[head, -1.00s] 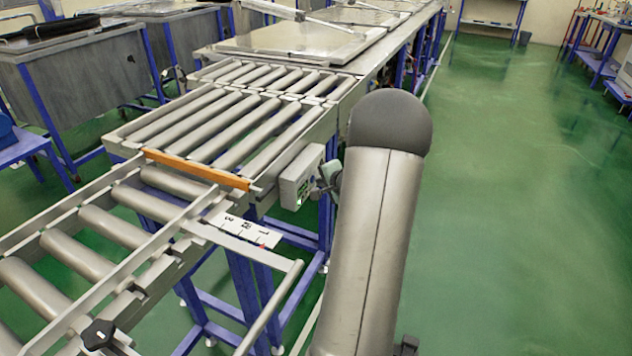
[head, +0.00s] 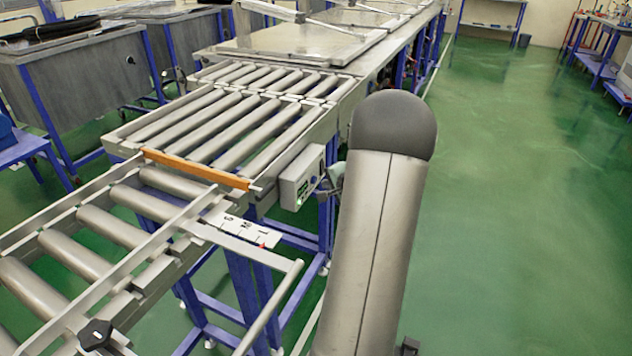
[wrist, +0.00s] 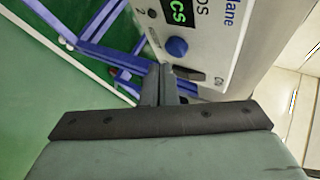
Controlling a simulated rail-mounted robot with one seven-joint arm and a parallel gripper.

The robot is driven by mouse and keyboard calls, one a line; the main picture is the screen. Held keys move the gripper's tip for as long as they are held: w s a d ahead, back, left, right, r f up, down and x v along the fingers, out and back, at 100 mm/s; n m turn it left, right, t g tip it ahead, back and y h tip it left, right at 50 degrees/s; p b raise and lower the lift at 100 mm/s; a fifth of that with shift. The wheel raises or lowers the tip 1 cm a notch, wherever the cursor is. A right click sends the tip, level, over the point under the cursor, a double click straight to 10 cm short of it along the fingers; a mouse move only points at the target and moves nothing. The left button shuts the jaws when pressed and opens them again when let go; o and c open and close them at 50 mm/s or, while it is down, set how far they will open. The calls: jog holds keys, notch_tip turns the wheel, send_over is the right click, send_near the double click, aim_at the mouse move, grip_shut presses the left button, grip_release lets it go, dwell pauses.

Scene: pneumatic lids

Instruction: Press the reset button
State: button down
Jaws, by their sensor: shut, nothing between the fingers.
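The grey control box (head: 301,177) hangs on the side of the roller conveyor in the head view. In the wrist view its light panel (wrist: 222,50) fills the upper right. It carries a round blue button (wrist: 176,46), a dark switch (wrist: 188,74) below that, a green-lettered display (wrist: 180,12) and small round buttons (wrist: 151,13). I cannot read a reset label. My gripper (wrist: 165,70) is shut and empty, its fingertips just below the blue button and left of the dark switch in the picture. Whether they touch the panel is unclear. My arm partly hides the area right of the box in the head view.
The roller conveyor (head: 215,125) runs along the left, with an orange bar (head: 197,169) across it and a metal rail (head: 268,307) jutting out in front. Blue frame legs (head: 325,228) stand under and behind the box. The green floor (head: 520,200) at right is clear.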

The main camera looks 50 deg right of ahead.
jog(key=shift+s+d+b, duration=0.25)
jog(key=shift+s, duration=0.55)
jog(key=shift+s+d+b, duration=0.25)
jog(key=shift+s, duration=0.55)
jog(key=shift+s+d+b, duration=0.25)
jog(key=shift+s, duration=0.55)
